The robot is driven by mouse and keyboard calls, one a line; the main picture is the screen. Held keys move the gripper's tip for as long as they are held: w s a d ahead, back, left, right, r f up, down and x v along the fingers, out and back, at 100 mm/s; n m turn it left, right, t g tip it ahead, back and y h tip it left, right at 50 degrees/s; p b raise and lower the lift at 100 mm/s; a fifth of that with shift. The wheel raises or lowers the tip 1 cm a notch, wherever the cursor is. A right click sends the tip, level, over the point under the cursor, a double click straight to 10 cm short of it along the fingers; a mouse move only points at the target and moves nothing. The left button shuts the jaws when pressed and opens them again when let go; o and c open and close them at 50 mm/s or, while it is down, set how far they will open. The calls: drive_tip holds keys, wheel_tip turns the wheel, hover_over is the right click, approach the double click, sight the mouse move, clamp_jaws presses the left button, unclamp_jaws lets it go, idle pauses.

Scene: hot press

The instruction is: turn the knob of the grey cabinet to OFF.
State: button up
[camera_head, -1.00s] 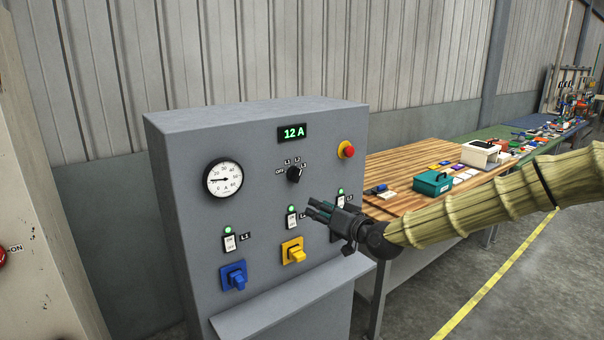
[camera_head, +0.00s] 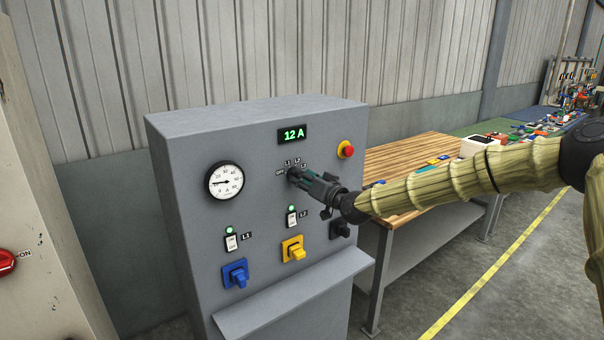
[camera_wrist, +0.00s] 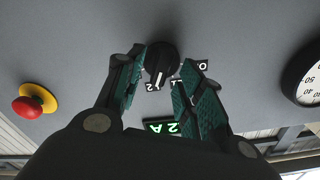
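The grey cabinet (camera_head: 190,190) stands in the middle of the head view. Its black knob (camera_head: 291,176) sits below the 12 A display, with OFF, L1, L2 and L3 labels around it. In the wrist view the knob (camera_wrist: 161,58) is a round black dial, and its white mark points roughly toward the L2 label (camera_wrist: 152,86). My gripper (camera_head: 304,180) is at the knob and partly hides it in the head view. In the wrist view its green-padded fingers (camera_wrist: 158,82) are apart on either side of the knob; contact cannot be told.
A red emergency button (camera_head: 346,149) is right of the knob and a round gauge (camera_head: 226,181) left. Blue (camera_head: 235,273) and yellow (camera_head: 293,249) switches and a ledge (camera_head: 295,290) are below. A wooden workbench (camera_head: 405,155) stands at right.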

drive_tip(key=shift+w+a, duration=0.4)
drive_tip(key=shift+w, duration=0.1)
drive_tip(key=shift+c, duration=0.5)
clamp_jaws()
drive_tip(key=shift+f+b, duration=0.1)
drive_tip(key=shift+b, duration=0.25)
drive_tip(key=n+b, duration=0.9)
drive_tip(key=b, duration=0.2)
drive_tip(key=n+b, duration=1)
drive_tip(key=b, duration=0.1)
drive_tip(key=shift+s+a, duration=0.2)
